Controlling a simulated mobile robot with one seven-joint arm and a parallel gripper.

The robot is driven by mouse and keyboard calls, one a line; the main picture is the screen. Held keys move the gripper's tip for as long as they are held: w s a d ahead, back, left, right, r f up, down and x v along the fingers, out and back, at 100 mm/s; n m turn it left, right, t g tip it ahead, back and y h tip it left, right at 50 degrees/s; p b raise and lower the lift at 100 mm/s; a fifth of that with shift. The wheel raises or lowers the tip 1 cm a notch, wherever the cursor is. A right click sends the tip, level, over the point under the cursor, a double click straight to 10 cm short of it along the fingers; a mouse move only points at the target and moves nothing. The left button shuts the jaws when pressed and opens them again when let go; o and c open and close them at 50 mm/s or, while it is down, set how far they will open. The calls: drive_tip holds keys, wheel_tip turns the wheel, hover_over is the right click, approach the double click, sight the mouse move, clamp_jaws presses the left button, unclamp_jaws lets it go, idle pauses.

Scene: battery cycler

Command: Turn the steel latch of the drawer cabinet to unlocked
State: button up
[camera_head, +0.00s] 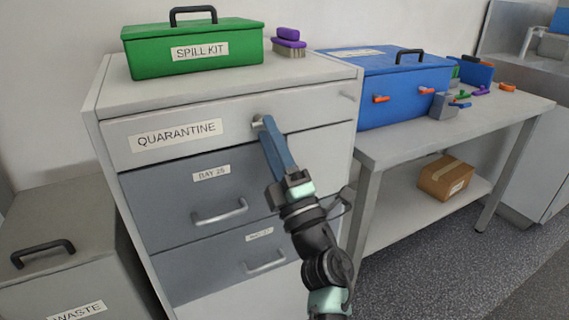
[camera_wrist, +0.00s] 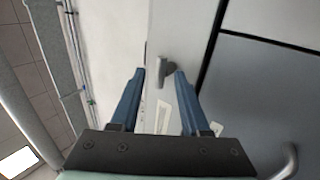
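The drawer cabinet (camera_head: 228,86) stands against the wall, with a pale top drawer labelled QUARANTINE (camera_head: 180,134) and grey drawers below. The small steel latch (camera_head: 257,122) sits on the front of the top drawer and is partly hidden by my fingers in the head view. In the wrist view the latch (camera_wrist: 161,76) is a short grey lever on a round base, lying between my fingertips with gaps on both sides. My gripper (camera_head: 266,124) has blue fingers at the drawer front. In the wrist view my gripper (camera_wrist: 159,76) is open, its fingers on either side of the latch.
A green spill kit (camera_head: 190,48) and a purple brush (camera_head: 289,40) stand on the cabinet. A waste bin (camera_head: 60,235) is at left. A table (camera_head: 400,147) at right holds a blue case (camera_head: 390,85) and small tools; a cardboard box (camera_head: 446,177) sits below.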

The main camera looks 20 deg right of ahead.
drive_tip(key=p+v, duration=0.1)
drive_tip(key=v, duration=1.1)
drive_tip(key=shift+s+d+r, duration=0.1)
drive_tip(key=shift+s, duration=0.05)
